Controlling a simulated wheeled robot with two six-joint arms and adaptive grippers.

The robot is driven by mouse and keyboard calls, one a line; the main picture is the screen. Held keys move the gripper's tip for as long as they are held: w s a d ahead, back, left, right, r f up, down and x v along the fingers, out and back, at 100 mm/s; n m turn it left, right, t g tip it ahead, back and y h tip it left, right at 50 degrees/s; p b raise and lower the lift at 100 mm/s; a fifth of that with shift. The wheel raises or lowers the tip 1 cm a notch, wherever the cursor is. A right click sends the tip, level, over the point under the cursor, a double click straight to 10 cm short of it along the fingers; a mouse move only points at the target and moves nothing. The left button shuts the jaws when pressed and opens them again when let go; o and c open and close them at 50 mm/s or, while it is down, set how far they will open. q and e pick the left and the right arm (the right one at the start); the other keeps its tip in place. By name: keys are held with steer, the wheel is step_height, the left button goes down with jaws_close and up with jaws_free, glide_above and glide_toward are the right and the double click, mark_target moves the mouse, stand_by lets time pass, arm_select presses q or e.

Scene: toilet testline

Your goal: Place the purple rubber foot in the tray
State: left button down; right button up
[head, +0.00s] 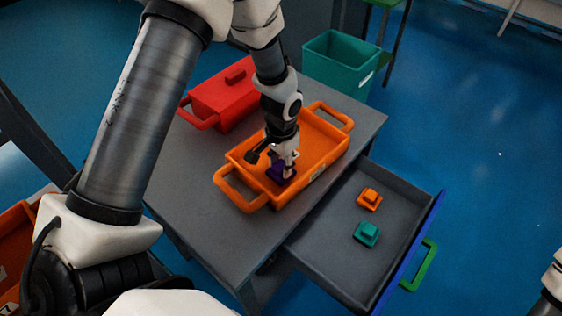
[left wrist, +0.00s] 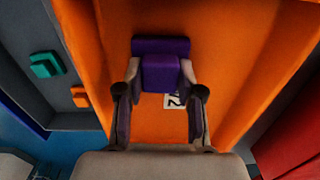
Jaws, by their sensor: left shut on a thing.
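The purple rubber foot (left wrist: 161,72) is between the fingers of my left gripper (left wrist: 160,80) in the left wrist view. In the head view the left gripper (head: 287,160) reaches down into the orange tray (head: 322,138), with the purple foot (head: 281,171) at its tips inside the tray walls. The gripper is shut on the foot. The orange tray also fills the middle of the left wrist view (left wrist: 228,35). I cannot tell whether the foot touches the tray floor. My right gripper is not in view.
The tray stands on a grey table (head: 215,190). An open drawer (head: 335,230) at right holds an orange foot (head: 369,199) and a teal foot (head: 367,234). A teal bin (head: 340,68) stands beyond the table.

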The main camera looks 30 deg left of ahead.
mark_target(282, 166)
arm_select(q)
steer(key=shift+s+d+r, duration=0.15)
steer(key=shift+d+r, duration=0.05)
steer(key=shift+d, duration=0.05)
steer(key=shift+f, duration=0.15)
steer(key=c, duration=0.7)
jaws_free()
steer(key=shift+a+f, duration=0.1)
steer(key=shift+f, duration=0.05)
step_height(282, 166, up, 12)
steer(key=shift+r+b, duration=0.25)
steer(key=shift+b, duration=0.15)
